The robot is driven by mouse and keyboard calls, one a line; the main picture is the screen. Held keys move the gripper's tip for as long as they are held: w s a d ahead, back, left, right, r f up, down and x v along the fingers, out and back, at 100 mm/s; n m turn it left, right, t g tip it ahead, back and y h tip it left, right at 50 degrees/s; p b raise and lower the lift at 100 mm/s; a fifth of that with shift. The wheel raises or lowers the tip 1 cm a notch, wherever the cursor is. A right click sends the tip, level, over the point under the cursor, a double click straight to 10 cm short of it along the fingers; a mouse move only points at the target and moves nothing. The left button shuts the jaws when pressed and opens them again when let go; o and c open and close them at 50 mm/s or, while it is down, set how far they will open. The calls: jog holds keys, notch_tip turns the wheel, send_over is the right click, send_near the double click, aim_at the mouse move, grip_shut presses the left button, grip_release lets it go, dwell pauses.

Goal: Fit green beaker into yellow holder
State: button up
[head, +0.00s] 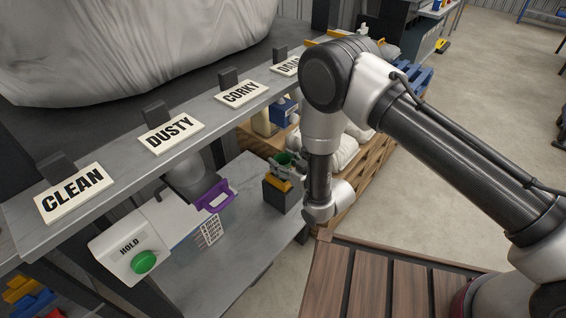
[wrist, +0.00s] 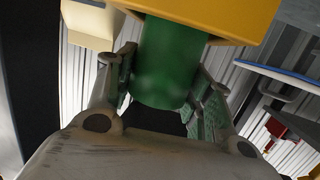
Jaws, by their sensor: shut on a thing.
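The green beaker (head: 284,158) is between the fingers of my gripper (head: 291,166), which is shut on it. In the wrist view the beaker (wrist: 168,62) is a green cylinder with a green finger pad on each side. The yellow holder (head: 279,183) sits on top of a dark block, right at the beaker's lower part. In the wrist view the holder (wrist: 222,16) is a yellow block meeting one end of the beaker. That end is hidden, and I cannot tell how deep it sits in the holder.
The dark block (head: 282,197) stands at the right end of a grey lower shelf (head: 243,262). A white box with a green button (head: 143,262) and a purple-handled container (head: 213,197) are to the left. The labelled upper shelf (head: 205,110) runs above. A pallet with sacks (head: 345,152) is behind.

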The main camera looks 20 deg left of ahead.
jog(key=shift+f, duration=0.15)
jog(key=o, duration=1.1)
jog(key=shift+r, duration=0.2)
jog(key=v, duration=1.2)
jog(key=shift+w, duration=0.1)
